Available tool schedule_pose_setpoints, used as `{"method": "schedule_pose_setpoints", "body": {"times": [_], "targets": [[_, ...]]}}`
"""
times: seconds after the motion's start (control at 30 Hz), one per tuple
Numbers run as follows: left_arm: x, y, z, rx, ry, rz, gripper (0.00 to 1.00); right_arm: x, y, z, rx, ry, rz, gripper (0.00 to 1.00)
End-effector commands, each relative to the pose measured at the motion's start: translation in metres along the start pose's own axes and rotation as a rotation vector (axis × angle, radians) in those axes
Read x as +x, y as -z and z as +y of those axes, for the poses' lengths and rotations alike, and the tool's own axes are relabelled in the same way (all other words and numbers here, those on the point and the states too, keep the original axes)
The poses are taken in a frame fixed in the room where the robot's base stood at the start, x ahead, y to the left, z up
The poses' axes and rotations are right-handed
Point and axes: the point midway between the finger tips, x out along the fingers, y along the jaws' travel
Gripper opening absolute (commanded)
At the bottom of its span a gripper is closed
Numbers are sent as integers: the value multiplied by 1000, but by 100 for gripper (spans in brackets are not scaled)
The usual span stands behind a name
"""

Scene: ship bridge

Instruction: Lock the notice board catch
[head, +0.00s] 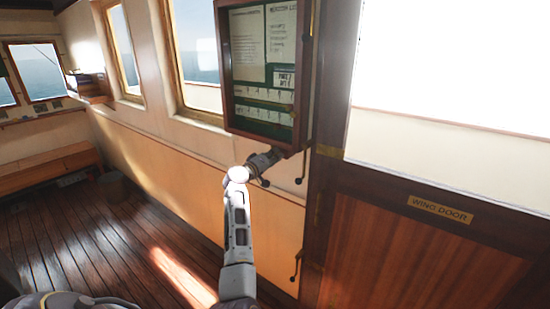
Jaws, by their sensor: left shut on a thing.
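The notice board (263,133) is a dark wood-framed case on the wall between the window and the door, with pale notices and a green panel inside. My left arm reaches up from the bottom of the head view. Its gripper (268,158) is at the lower edge of the board's frame, shut on what appears to be the catch. The catch itself is hidden by the gripper, so I cannot tell its position. My right gripper is not in view.
The wing door (400,260) with its brass sign (440,210) stands close on the right. A wooden bench (50,165) is at the far left.

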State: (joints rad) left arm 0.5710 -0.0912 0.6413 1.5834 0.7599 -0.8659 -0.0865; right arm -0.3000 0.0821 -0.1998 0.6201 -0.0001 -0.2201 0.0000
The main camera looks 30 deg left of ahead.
Motion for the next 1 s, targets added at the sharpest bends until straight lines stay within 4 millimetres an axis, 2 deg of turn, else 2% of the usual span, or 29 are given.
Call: {"method": "schedule_pose_setpoints", "body": {"times": [0.77,0.87,1.0], "targets": [[0,-2,-4,310,1,-1,0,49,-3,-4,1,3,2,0],[0,-2,-4,362,1,0,0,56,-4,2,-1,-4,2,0],[0,-2,-4,437,1,-1,0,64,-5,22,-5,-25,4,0]]}}
